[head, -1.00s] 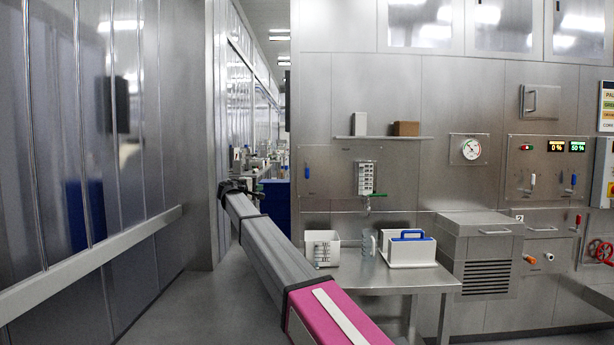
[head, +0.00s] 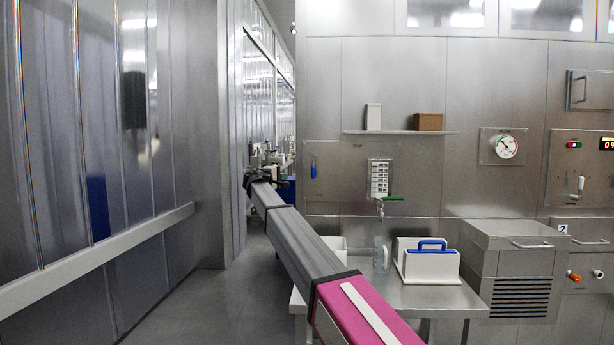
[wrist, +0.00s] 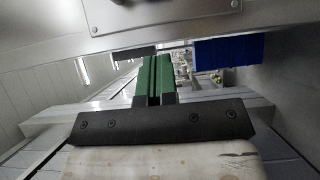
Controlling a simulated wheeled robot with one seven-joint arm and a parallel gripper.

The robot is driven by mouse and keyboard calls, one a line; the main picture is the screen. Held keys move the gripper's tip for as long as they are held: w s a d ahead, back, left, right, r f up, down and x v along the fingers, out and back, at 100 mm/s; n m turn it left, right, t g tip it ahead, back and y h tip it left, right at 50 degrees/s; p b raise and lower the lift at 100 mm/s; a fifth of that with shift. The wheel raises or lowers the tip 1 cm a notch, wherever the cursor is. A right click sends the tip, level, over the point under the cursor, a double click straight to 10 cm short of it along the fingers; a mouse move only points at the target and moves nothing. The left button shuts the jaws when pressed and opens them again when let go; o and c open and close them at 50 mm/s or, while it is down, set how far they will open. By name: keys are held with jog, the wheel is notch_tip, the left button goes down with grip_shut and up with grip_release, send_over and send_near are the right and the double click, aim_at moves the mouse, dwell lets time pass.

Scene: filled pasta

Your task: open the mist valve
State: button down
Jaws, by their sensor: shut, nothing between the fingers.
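No readable label marks the mist valve, so I cannot tell which fitting it is. A blue lever (head: 313,170) hangs upright on the left of the steel wall panel. A tap with a green lever (head: 392,198) sits lower right on the same panel, below a white slotted block (head: 379,179). My gripper (head: 262,174) is at the end of the outstretched arm, left of the panel and apart from both levers. In the wrist view its green fingers (wrist: 153,78) are together with nothing between them. A bolted steel plate (wrist: 160,12) shows beyond them at the top.
A steel table (head: 440,297) carries a clear jug (head: 381,254) and a white caddy with a blue handle (head: 428,265). A steel cabinet (head: 515,270) stands right of it. A railed wall (head: 110,245) runs along the left, with open floor (head: 195,300) between.

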aim_at(314, 167)
jog(key=shift+w, duration=0.1)
jog(key=shift+s+d+x, duration=0.3)
jog(key=shift+d+x, duration=0.1)
jog(key=shift+x, duration=1.7)
jog(key=shift+s+d+x, duration=0.25)
jog(key=shift+d+x, duration=0.2)
jog(key=shift+x, duration=1.65)
jog(key=shift+s+d+x, duration=0.3)
jog(key=shift+d+x, duration=0.1)
jog(key=shift+x, duration=1.7)
